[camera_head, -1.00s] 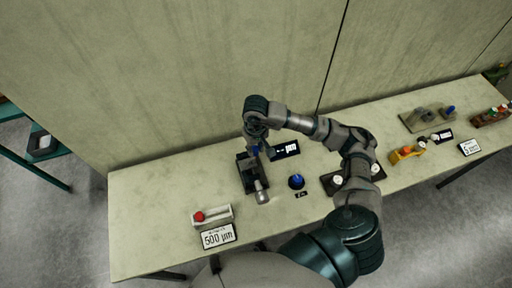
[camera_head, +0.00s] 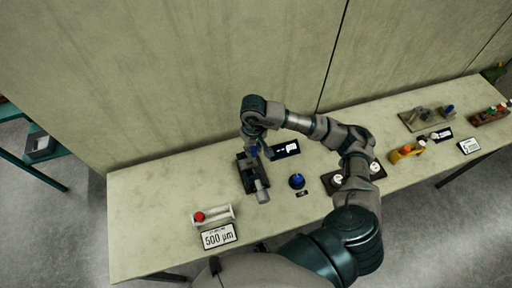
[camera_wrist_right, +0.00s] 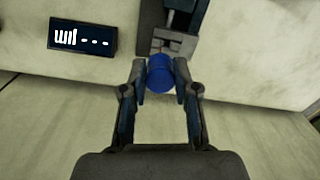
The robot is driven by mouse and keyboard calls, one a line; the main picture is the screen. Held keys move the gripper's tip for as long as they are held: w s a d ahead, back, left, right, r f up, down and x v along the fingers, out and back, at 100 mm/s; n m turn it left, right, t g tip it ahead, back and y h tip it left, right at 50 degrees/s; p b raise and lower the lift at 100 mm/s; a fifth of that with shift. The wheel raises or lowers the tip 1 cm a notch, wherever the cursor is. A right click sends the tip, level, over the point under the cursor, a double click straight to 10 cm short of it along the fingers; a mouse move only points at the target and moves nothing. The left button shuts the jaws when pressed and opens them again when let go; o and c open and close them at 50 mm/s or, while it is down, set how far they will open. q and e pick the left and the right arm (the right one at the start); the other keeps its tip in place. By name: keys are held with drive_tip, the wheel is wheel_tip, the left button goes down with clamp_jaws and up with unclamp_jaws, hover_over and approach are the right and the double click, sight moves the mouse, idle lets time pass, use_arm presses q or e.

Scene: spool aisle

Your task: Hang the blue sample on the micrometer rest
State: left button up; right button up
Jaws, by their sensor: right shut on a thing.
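My right gripper (camera_head: 252,150) reaches down over the micrometer rest (camera_head: 262,191), a dark block with a grey barrel at its front. In the right wrist view my right gripper (camera_wrist_right: 160,78) is shut on the blue sample (camera_wrist_right: 160,73), a short blue cylinder between the fingertips. The micrometer rest (camera_wrist_right: 172,42) shows just beyond the sample there, with grey jaws and a dark frame. I cannot tell whether the sample touches it. In the head view the sample is mostly hidden by the gripper. My left gripper is not in view.
A blue knob (camera_head: 297,181) is to the right. A tray with a red piece (camera_head: 213,216) and a 500 µm sign (camera_head: 219,236) lie front left.

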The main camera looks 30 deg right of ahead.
drive_tip(key=shift+a+r, duration=0.2)
drive_tip(key=shift+a, duration=0.95)
drive_tip(key=shift+a+b, duration=0.3)
drive_tip(key=shift+b, duration=0.05)
drive_tip(key=shift+d+f, duration=0.2)
drive_tip(key=shift+d, duration=0.9)
drive_tip(key=shift+a+r, duration=0.1)
drive_tip(key=shift+a, duration=0.9)
drive_tip(key=shift+a+b, duration=0.1)
drive_tip(key=shift+b, duration=0.25)
drive_tip(key=shift+d, duration=0.35)
drive_tip(key=shift+d+f, duration=0.2)
drive_tip(key=shift+d, duration=0.2)
drive_tip(key=shift+a+f+b, duration=0.4)
drive_tip(key=shift+a+b, duration=0.25)
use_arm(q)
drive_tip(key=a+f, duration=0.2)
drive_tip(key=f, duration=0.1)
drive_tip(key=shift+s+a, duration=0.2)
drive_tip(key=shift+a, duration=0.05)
